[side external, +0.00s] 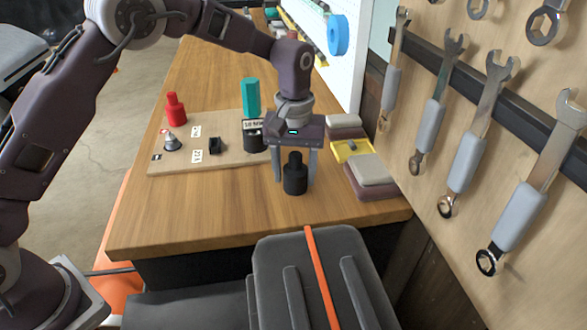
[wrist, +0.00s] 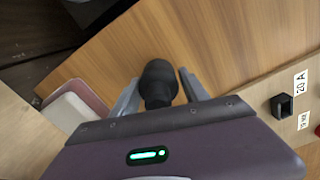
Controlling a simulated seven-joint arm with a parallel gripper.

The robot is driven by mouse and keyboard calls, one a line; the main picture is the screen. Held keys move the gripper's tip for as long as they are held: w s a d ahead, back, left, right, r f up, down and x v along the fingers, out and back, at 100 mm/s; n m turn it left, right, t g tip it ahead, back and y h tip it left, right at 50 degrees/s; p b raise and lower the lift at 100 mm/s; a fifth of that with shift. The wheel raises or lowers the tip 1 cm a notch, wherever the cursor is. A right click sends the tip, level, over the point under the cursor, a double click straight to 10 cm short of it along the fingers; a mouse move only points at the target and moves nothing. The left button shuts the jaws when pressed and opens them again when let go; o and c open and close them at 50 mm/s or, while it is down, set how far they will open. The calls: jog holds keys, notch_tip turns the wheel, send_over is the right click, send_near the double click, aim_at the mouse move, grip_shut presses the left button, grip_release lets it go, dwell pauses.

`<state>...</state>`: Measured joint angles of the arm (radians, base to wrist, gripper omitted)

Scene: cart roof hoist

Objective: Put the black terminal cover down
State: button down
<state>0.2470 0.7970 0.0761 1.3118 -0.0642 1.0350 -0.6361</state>
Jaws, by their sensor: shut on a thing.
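The black terminal cover (side external: 295,176) is upright between the fingers of my gripper (side external: 294,181), near the front edge of the wooden bench (side external: 225,215). The cover has a wide lower body and a narrower top. In the wrist view the black cover (wrist: 158,80) shows between the two grey fingers (wrist: 159,92) of my gripper, above bare wood. My gripper is shut on it. The cover's base is at or very close to the bench top; I cannot tell whether it touches.
A light wooden board (side external: 185,165) to the left carries a red cover (side external: 175,108), a metal cone (side external: 171,144), a small black block (side external: 215,147) and labels. A teal post (side external: 251,96) stands behind. Stacked pads (side external: 372,170) lie to the right. Wrenches (side external: 470,150) hang on the right wall.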

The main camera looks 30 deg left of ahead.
jog(key=shift+f, duration=0.1)
jog(key=c, duration=0.6)
grip_release()
notch_tip(320, 180, up, 12)
jog(key=shift+r, duration=0.15)
jog(key=s+a+r+m+t, duration=0.15)
jog(key=s+a+r, duration=0.3)
jog(key=s, duration=0.45)
jog(key=s+a+r+m+t, duration=0.1)
jog(key=s+a+r+t, duration=0.15)
jog(key=s+r, duration=0.45)
jog(key=s+a+f+m, duration=0.1)
jog(key=s+f, duration=0.1)
jog(key=s, duration=0.3)
jog(key=s+a+f+m+t, duration=0.1)
jog(key=s+f, duration=0.2)
jog(key=s, duration=0.2)
jog(key=s+a+f+m, duration=0.1)
jog(key=s+f, duration=0.1)
jog(key=s, duration=0.3)
jog(key=shift+s+f+t, duration=0.3)
jog(key=shift+s, duration=0.1)
